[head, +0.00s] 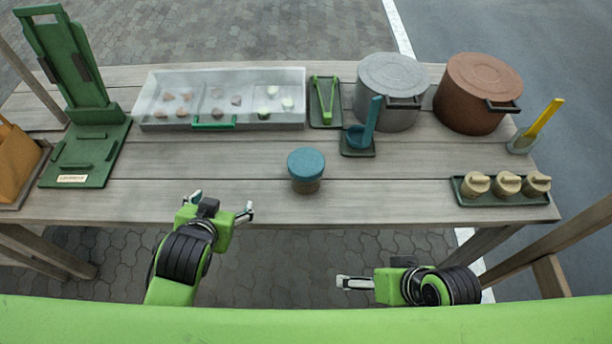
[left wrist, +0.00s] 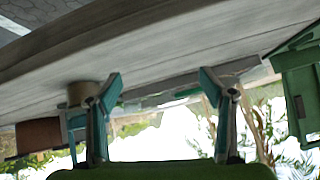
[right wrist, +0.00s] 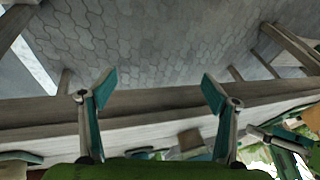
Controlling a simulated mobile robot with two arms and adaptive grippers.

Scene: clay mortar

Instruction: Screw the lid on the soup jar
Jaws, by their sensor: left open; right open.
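The soup jar (head: 306,186) stands upright near the middle of the table's front part. The teal lid (head: 306,162) sits on top of it and covers its mouth; I cannot tell whether it is screwed tight. My left gripper (head: 220,203) is open and empty at the table's front edge, left of the jar and apart from it. Its open fingers also show in the left wrist view (left wrist: 160,95). My right gripper (head: 345,282) is open and empty in front of the table, below and right of the jar. Its spread fingers show in the right wrist view (right wrist: 158,100).
A clear-lidded tray (head: 150,108), green tongs (head: 324,100), a teal ladle (head: 370,125), a grey pot (head: 388,85) and a brown pot (head: 478,95) stand behind. A green stand (head: 85,150) is at left; small tan jars (head: 507,183) are at right. Table around the soup jar is clear.

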